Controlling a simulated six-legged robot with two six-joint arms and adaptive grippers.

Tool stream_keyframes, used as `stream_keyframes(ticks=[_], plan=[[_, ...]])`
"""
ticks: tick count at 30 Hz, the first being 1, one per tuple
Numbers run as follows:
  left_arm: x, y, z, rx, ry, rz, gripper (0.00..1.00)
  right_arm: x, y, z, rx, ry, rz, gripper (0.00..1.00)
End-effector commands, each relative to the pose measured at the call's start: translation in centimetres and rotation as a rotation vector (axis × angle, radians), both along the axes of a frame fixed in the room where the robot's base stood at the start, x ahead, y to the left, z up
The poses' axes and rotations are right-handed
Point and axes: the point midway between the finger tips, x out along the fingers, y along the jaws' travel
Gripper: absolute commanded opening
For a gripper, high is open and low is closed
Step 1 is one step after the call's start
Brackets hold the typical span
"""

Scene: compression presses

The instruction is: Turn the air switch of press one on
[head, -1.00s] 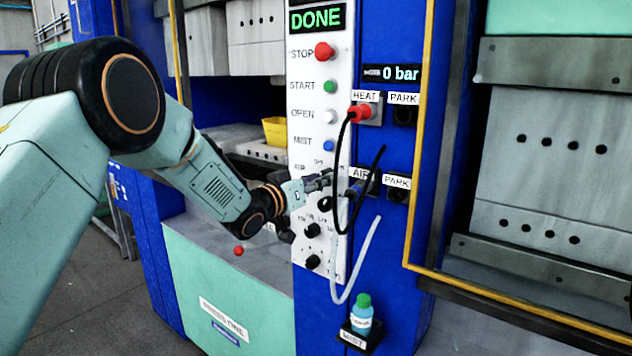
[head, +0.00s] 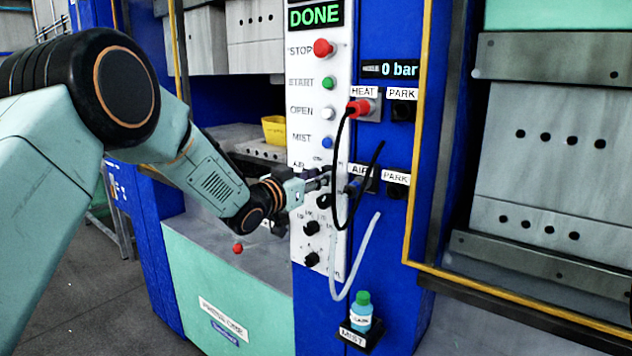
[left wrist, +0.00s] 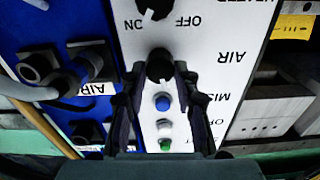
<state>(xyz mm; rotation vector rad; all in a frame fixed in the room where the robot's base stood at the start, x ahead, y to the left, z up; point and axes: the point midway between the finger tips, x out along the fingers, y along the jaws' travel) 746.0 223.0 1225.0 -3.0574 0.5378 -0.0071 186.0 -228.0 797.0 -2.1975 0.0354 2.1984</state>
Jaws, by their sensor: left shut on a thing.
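The white control panel (head: 300,130) of press one shows its buttons and a column of black knobs. The air switch is a black knob (left wrist: 160,65) beside the AIR label, seen upside down in the left wrist view. My left gripper (head: 322,182) is shut on this knob, with one finger on each side of it (left wrist: 161,78). A small light mark shows on the knob's lower edge there. In the head view the fingers mostly hide the knob. Another black knob (left wrist: 155,10) sits beyond it, near ON and OFF labels. My right gripper is not in view.
A red plug (head: 358,110) sits at HEAT, and a black hose (head: 342,215) loops close to my left fingers. The pressure display (head: 390,69) reads 0 bar. A small blue bottle with a green cap (head: 361,312) stands on a holder below.

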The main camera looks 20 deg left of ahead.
Motion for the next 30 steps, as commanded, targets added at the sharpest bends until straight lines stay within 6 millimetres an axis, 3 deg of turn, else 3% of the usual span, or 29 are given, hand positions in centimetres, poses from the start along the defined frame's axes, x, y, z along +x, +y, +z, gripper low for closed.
stream_keyframes(ticks=[18, 30], plan=[[0.0, 0.0, 0.1, 0.512, -0.195, 0.001, 0.0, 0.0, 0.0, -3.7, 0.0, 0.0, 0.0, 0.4], [0.0, -0.1, 0.2, 0.687, -0.257, 0.0, 0.0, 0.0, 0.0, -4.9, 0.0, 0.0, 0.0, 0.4]])
